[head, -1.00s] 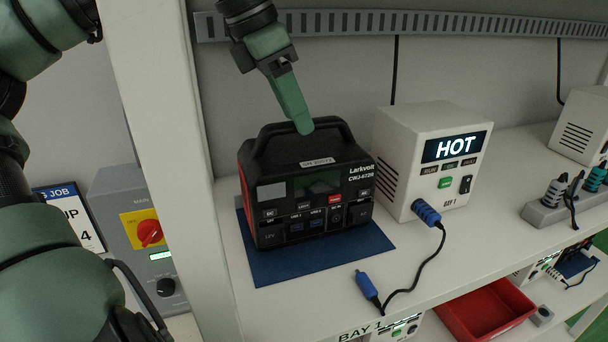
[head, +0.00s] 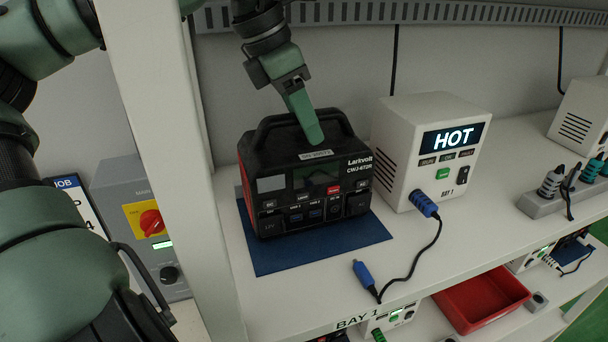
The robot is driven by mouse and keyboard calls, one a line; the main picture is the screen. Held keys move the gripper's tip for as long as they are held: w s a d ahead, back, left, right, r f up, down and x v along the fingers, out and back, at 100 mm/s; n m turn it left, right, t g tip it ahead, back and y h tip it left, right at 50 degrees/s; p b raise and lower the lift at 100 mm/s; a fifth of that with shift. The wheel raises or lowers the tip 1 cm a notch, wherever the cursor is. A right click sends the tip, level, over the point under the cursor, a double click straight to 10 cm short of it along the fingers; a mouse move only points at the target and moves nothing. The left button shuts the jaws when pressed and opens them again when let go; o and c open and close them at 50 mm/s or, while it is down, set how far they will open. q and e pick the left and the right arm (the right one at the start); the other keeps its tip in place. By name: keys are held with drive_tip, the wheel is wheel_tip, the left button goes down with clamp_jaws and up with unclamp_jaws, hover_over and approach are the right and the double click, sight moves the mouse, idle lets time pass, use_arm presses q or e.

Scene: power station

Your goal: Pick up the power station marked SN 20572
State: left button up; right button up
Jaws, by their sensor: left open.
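The power station (head: 308,190) is a black and red box marked Larkvolt CWJ-672R, with a black carry handle on top. It stands upright on a blue mat (head: 290,257) on the shelf. A small white label on its upper front edge is too blurred to read now; it looks like SN 20572 in the earlier frame. My left gripper (head: 312,138) is at the handle, its green finger pointing down over the handle and top front edge. It is open; I cannot tell whether it touches the handle. The finger hides part of the handle. My right gripper is not in view.
A white charger box (head: 432,150) showing HOT stands right of the station. Its cable ends in a loose blue plug (head: 363,274) on the shelf (head: 300,300). A white post (head: 165,150) stands at left. A power strip (head: 550,205) and lower red tray (head: 482,300) are further right.

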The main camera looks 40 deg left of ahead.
use_arm(q)
clamp_jaws()
idle(1.4)
drive_tip(key=shift+r, duration=0.3)
drive_tip(key=shift+w+f, duration=0.1)
drive_tip(key=shift+w, duration=0.05)
